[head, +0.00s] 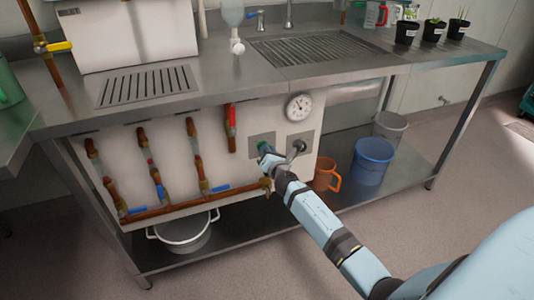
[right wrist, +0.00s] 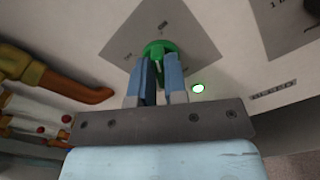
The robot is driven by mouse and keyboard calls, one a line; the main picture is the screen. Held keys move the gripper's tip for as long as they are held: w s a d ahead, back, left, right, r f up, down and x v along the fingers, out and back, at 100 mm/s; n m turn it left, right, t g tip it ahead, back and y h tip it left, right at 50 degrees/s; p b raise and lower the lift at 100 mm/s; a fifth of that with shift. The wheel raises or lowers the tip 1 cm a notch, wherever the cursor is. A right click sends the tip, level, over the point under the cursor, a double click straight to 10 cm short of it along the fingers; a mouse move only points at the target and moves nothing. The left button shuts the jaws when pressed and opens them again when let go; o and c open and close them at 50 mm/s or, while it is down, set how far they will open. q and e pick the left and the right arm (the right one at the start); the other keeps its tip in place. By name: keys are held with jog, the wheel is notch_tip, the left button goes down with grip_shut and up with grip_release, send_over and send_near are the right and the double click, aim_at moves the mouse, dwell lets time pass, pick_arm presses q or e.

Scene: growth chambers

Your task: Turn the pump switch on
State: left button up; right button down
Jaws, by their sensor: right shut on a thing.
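The pump switch looks to be the green knob (right wrist: 160,47) on a square grey plate (right wrist: 183,32) on the white panel. In the head view the knob (head: 263,146) shows only as a small green patch beyond my gripper. My right gripper (right wrist: 158,62) has its two blue fingers on either side of the knob's grip and is shut on it. In the head view my right gripper (head: 268,156) reaches the panel under the counter. A small round green-rimmed spot with a bright centre (right wrist: 198,88) shows beside the fingers. My left gripper is not in view.
A second grey plate with a metal fitting (head: 298,147) is just right of the knob, below a round gauge (head: 299,107). Copper pipes (head: 152,168) with valves run along the panel's left. An orange jug (head: 326,174) and blue bucket (head: 372,161) stand on the lower shelf.

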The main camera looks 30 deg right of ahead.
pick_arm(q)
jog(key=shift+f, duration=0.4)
pick_arm(e)
jog(key=shift+f+m, duration=0.1)
jog(key=shift+m, duration=1)
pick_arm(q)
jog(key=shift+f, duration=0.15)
pick_arm(e)
jog(key=c, duration=1.1)
grip_release()
jog(key=shift+c, duration=0.2)
jog(key=shift+s, duration=0.1)
pick_arm(q)
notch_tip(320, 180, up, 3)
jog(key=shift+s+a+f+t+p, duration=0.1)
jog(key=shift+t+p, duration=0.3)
jog(key=shift+p, duration=0.45)
pick_arm(e)
jog(key=v, duration=1.3)
jog(key=shift+s, duration=0.35)
